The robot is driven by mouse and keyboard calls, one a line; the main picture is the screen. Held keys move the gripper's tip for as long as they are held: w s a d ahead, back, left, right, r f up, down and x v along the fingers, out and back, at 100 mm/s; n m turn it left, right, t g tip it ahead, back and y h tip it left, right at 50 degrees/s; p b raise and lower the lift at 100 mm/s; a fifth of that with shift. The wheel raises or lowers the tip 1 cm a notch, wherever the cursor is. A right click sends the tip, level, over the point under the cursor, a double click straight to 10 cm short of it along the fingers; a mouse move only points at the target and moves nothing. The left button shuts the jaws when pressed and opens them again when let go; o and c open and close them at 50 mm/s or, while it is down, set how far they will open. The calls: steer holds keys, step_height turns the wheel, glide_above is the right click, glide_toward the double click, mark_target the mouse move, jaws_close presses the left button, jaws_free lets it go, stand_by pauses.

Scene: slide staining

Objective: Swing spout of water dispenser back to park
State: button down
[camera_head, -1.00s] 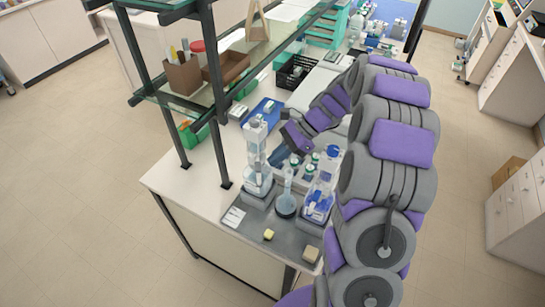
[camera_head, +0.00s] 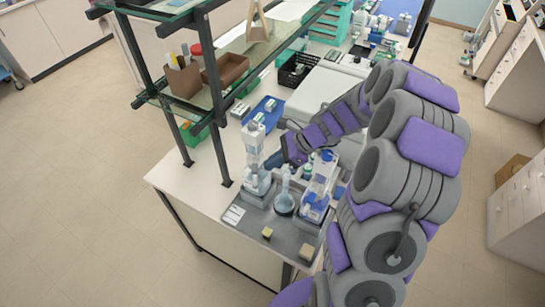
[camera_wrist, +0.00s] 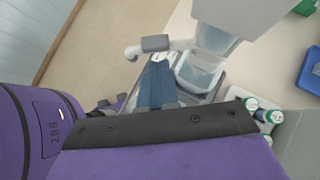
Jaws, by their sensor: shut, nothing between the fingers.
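The water dispenser is most likely the tall clear and white unit (camera_head: 254,150) at the left of the grey tray. In the wrist view, a white body (camera_wrist: 240,12) stands over a clear vessel (camera_wrist: 200,70). A spout (camera_wrist: 155,43) with a grey top and a pale rounded end sticks out to its left. My gripper (camera_wrist: 157,62) is shut and empty, its blue fingers pointing at the spout's near side. The tips are at or just beside the spout; I cannot tell whether they touch. In the head view my gripper (camera_head: 272,161) is just right of the dispenser.
A round flask (camera_head: 285,203) and a second clear and blue unit (camera_head: 319,185) stand on the grey tray (camera_head: 265,222). Small capped bottles (camera_wrist: 262,115) stand close to my gripper. A glass shelf with dark posts (camera_head: 215,145) rises behind. A blue tray (camera_head: 264,108) lies farther back.

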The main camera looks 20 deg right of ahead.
mark_target(255, 167)
steer(key=shift+m+t+h, duration=0.3)
steer(key=shift+m+t, duration=0.3)
steer(key=shift+m, duration=0.2)
steer(key=a+p, duration=0.1)
steer(key=a, duration=0.1)
steer(key=a+p, duration=0.1)
steer(key=a, duration=0.1)
steer(key=a+p, duration=0.1)
steer(key=shift+s+a+r, duration=0.15)
steer(key=shift+s+a, duration=0.1)
steer(key=shift+a, duration=0.15)
steer(key=shift+a+p, duration=0.1)
steer(key=shift+p, duration=0.25)
steer(key=shift+w+d+p, duration=0.3)
steer(key=shift+d+p, duration=0.15)
steer(key=shift+d, duration=0.05)
steer(key=shift+a, duration=1)
steer(key=shift+w+d, duration=0.15)
steer(key=shift+d, duration=0.7)
steer(key=shift+w+d+p, duration=0.15)
steer(key=shift+w+p, duration=0.15)
steer(key=shift+p, duration=0.25)
